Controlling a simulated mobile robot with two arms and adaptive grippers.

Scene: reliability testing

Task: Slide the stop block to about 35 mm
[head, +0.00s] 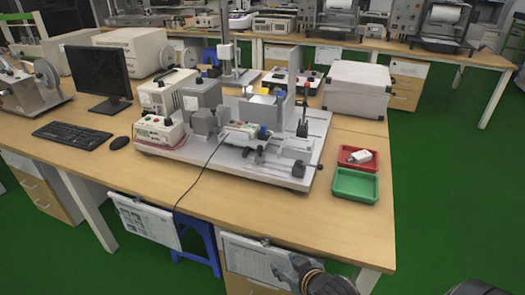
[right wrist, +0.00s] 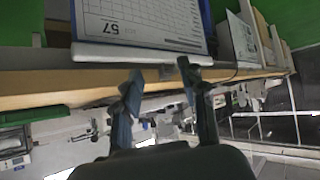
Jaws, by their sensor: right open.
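A white test rig (head: 235,165) stands on the wooden bench in the head view. Its front right part carries small grey and dark fittings on a rail (head: 275,163). The stop block is too small to tell apart from these fittings. My right gripper (head: 281,270) is low in front of the bench edge, well apart from the rig. In the right wrist view its two fingers (right wrist: 160,82) stand apart with nothing held between them. My left gripper is not in view.
Red (head: 358,157) and green (head: 356,185) trays sit right of the rig; the red one holds a small white item. A clipboard (head: 262,262) hangs at the bench front near my right gripper. A monitor (head: 97,72) and keyboard (head: 72,134) stand left. The bench's front strip is mostly clear.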

